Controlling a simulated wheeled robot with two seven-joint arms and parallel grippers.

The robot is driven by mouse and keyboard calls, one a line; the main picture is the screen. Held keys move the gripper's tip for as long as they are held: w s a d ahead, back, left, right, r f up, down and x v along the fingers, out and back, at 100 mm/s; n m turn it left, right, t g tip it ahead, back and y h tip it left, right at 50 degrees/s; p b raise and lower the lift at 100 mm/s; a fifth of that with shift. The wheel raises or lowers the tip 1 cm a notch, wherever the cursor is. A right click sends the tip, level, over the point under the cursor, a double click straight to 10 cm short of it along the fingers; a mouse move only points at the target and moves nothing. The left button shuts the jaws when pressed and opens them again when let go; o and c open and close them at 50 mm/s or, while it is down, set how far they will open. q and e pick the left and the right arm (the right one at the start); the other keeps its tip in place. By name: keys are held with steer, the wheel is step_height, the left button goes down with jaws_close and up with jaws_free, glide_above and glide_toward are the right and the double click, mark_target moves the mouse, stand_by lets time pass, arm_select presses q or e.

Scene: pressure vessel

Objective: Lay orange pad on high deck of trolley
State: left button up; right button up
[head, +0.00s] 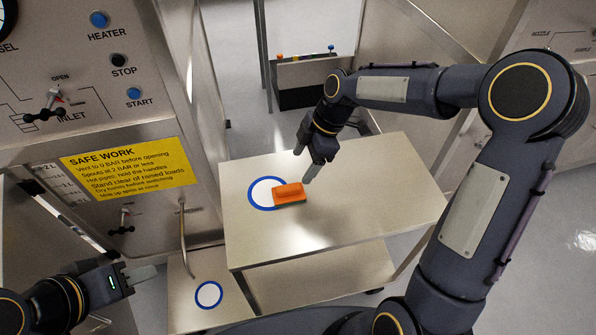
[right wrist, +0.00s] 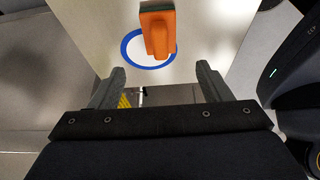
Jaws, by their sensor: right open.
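The orange pad (head: 289,193) is an orange block with a raised grip on a dark grey base. It lies on the high deck (head: 390,190) of the trolley, partly covering a white disc with a blue ring (head: 262,193). In the right wrist view the pad (right wrist: 157,32) is beyond the fingertips. My right gripper (head: 304,166) is open and empty, just behind and above the pad, apart from it; both fingers show in the wrist view (right wrist: 161,70). My left gripper (head: 140,275) is at the lower left, away from the pad; its jaw opening is unclear.
A lower deck (head: 190,310) carries another blue-ringed disc (head: 209,294). A steel panel with buttons, a valve handle and a yellow safety sign (head: 128,168) stands at the left. A dark bin (head: 305,80) is behind. The right part of the high deck is clear.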

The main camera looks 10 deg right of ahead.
steer(key=s+d+r+m+t+h, duration=0.1)
steer(key=s+d+r+m+t, duration=0.1)
steer(key=s+d+r+m, duration=0.5)
steer(key=s+m+t, duration=0.3)
steer(key=s+m, duration=0.9)
steer(key=s, duration=0.4)
steer(key=shift+s+r+m+t, duration=0.3)
steer(key=shift+r+m, duration=0.05)
steer(key=shift+m, duration=0.05)
steer(key=shift+a, duration=0.1)
